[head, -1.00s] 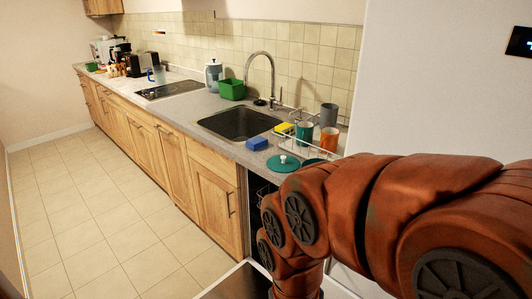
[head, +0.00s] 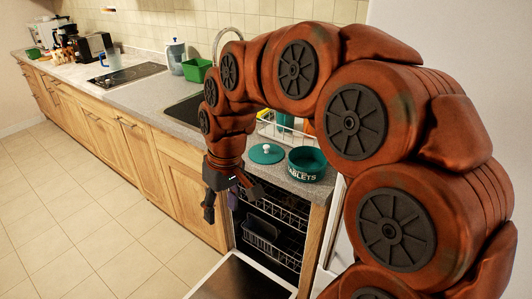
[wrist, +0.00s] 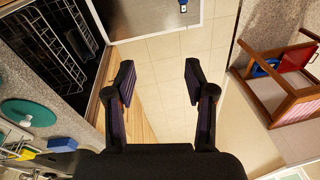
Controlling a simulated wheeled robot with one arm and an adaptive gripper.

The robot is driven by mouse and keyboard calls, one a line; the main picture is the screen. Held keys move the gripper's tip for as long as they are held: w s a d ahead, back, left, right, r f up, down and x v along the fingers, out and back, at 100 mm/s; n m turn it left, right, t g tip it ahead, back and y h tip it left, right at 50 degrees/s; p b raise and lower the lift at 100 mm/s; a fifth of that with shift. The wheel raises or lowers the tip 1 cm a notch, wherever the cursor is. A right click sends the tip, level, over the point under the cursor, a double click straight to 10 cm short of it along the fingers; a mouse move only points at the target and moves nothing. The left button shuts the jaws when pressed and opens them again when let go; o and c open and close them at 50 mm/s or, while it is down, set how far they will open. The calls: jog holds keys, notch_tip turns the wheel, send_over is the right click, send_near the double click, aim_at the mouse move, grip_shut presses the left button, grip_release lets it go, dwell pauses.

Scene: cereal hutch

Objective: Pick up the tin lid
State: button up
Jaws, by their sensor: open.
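The tin lid (head: 266,153), a round teal disc with a pale knob, lies flat on the grey counter near its front edge. In the wrist view the lid (wrist: 30,112) is at the left edge, well to the side of my fingers. The teal tin (head: 307,165), marked "TABLETS", stands open just right of the lid. My gripper (head: 224,203) is open and empty, hanging in front of the counter, left of the lid and apart from it. The wrist view shows the fingers of my gripper (wrist: 159,75) spread over bare floor.
The open dishwasher (head: 268,235) with dark racks is below the counter. A blue sponge (wrist: 62,144) and yellow sponge (wrist: 27,154) lie near the lid. The dish rack (head: 285,132) behind is partly hidden by my arm. A wooden chair (wrist: 277,82) shows right in the wrist view.

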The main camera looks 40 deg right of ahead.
jog(key=w+d+r+t, duration=0.1)
jog(key=w+d, duration=0.3)
jog(key=w, duration=0.5)
jog(key=m+t+h, duration=0.1)
jog(key=t, duration=0.2)
send_near(266, 146)
jog(key=x, duration=0.2)
jog(key=shift+w+f+p, duration=0.15)
jog(key=shift+f+p, duration=0.1)
jog(key=shift+p, duration=0.1)
jog(key=shift+w+d+f+m, duration=0.1)
jog(key=shift+d+f+m, duration=0.1)
jog(key=shift+m, duration=0.1)
jog(key=shift+w+f, duration=0.1)
jog(key=shift+f, duration=0.1)
jog(key=shift+p+x, duration=1.65)
jog(key=shift+x, duration=1.85)
jog(key=shift+a, duration=0.15)
jog(key=shift+c, duration=0.4)
